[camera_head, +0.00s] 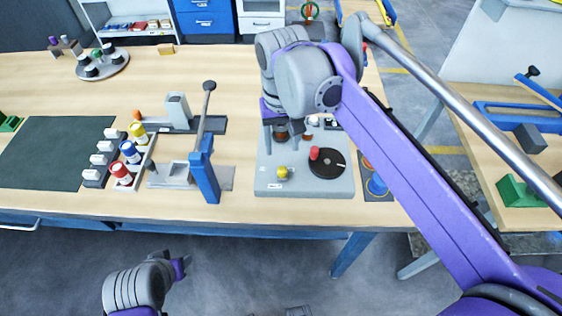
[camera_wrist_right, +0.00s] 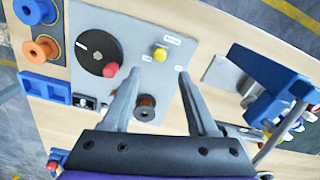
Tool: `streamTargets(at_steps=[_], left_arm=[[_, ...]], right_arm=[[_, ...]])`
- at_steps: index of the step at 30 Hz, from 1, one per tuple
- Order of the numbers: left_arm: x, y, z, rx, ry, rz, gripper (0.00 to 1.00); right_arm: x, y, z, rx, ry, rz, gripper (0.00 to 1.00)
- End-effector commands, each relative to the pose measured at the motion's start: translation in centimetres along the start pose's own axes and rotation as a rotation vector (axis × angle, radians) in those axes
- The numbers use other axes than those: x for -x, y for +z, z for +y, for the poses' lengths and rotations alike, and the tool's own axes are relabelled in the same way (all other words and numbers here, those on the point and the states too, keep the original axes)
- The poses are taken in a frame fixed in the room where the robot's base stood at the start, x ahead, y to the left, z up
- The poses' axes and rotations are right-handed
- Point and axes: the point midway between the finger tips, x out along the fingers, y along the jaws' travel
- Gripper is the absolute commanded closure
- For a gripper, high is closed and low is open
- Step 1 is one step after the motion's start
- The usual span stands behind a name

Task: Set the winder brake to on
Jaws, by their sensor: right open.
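The winder is a light grey plate (camera_head: 315,187) near the table's front edge. It carries a black disc (camera_head: 328,164) with a red knob (camera_head: 314,153) and a yellow knob (camera_head: 282,172) at its front left. In the right wrist view the yellow knob (camera_wrist_right: 160,54) has small white labels around it, too small to read surely. A copper-coloured spool (camera_wrist_right: 146,105) sits on the plate's far part. My right gripper (camera_wrist_right: 161,72) is open and empty above the plate, its fingers apart and pointing toward the yellow knob. My left gripper (camera_head: 181,267) is low, in front of the table; its fingers are unclear.
A blue lever press (camera_head: 204,170) stands left of the winder. A rack of red, blue and yellow bottles (camera_head: 130,152) and a dark green mat (camera_head: 58,150) lie farther left. Orange and blue spools (camera_head: 377,185) sit on a dark board to the right, partly behind my right arm.

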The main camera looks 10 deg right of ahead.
Motion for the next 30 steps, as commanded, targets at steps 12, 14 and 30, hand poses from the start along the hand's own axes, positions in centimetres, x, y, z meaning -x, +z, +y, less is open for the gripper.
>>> streamTargets(at_steps=[12, 14, 30], left_arm=[[-0.6, 0.5, 0.0, 0.000, 0.000, -0.003, 0.50], [-0.7, 0.5, 0.0, 0.000, 0.000, -0.003, 0.50], [-0.7, 0.5, 0.0, 0.000, 0.000, -0.003, 0.50]], right_arm=[[-7.4, 0.0, 0.0, 0.000, -0.001, 0.001, 0.41], [-7.9, 0.0, 0.0, 0.000, -0.001, 0.001, 0.41], [-8.5, 0.0, 0.0, 0.000, -0.001, 0.002, 0.68]])
